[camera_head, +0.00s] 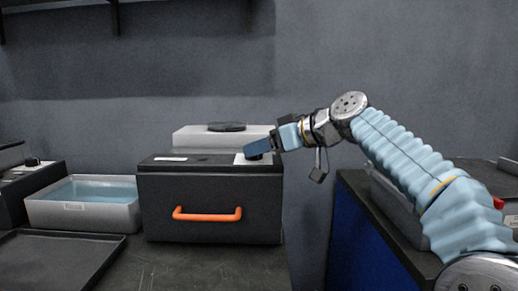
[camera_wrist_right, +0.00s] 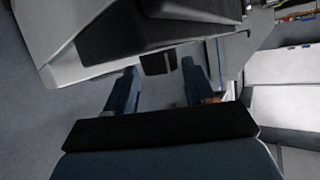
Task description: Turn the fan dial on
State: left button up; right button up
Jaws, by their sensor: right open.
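A black box (camera_head: 210,207) with an orange handle (camera_head: 207,214) stands on the dark bench. A white plate (camera_head: 239,158) lies at the right end of its top, with a small black dial (camera_head: 255,157) on it, mostly hidden by my gripper. My right gripper (camera_head: 258,149) reaches in from the right, over the plate. In the right wrist view, the open gripper (camera_wrist_right: 160,72) has a finger on each side of a small dark block (camera_wrist_right: 157,64), which looks like the dial. I cannot tell whether either finger touches it. My left gripper is not in view.
A grey tub of bluish liquid (camera_head: 83,216) stands left of the box, with a dark tray (camera_head: 62,261) in front. A pale unit with a round black top (camera_head: 226,127) is behind the box. A blue-sided counter (camera_head: 352,240) stands to the right, beyond a gap.

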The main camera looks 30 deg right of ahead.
jog(key=shift+w+a+f, duration=0.2)
jog(key=shift+w+a, duration=0.05)
jog(key=shift+w, duration=0.2)
jog(key=c, duration=0.8)
